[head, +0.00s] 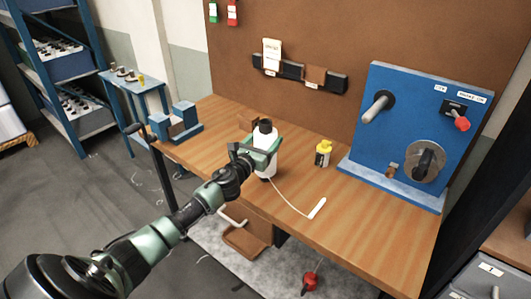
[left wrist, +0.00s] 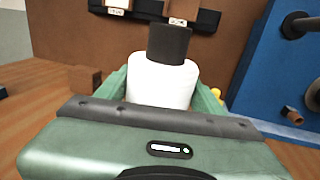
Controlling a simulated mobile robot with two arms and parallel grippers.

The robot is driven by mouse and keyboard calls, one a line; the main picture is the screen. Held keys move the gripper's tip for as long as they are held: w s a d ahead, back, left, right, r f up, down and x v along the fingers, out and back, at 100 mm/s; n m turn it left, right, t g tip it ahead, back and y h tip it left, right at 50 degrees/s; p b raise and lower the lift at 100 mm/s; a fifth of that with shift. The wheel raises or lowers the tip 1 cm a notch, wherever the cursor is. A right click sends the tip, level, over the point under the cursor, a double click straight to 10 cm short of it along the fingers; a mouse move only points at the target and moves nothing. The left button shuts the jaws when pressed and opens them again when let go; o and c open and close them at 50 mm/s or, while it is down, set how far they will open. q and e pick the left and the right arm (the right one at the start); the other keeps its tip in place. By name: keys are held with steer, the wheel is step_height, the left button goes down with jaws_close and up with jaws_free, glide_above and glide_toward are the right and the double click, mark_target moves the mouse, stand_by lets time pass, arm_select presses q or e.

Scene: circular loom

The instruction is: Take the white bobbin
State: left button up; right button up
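The white bobbin (head: 266,163), a bottle-like white body with a black top, stands upright at the front part of the wooden workbench. A thin white thread runs from its foot to a small white tag (head: 317,208) on the bench. My left gripper (head: 262,148) reaches in from the front left with its green fingers on both sides of the bobbin. In the left wrist view the bobbin (left wrist: 161,84) fills the space between the fingers (left wrist: 160,95), and no gap shows at either side. Its lower part is hidden there. My right gripper is out of view.
A small yellow-topped bottle (head: 323,153) stands to the right. A blue panel (head: 415,115) with knobs rises at the bench's right end. A blue fixture (head: 178,123) sits at the left end. Bare bench (head: 365,225) lies at front right.

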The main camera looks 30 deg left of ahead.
arm_select(q)
jaws_close()
steer(key=shift+r, duration=0.15)
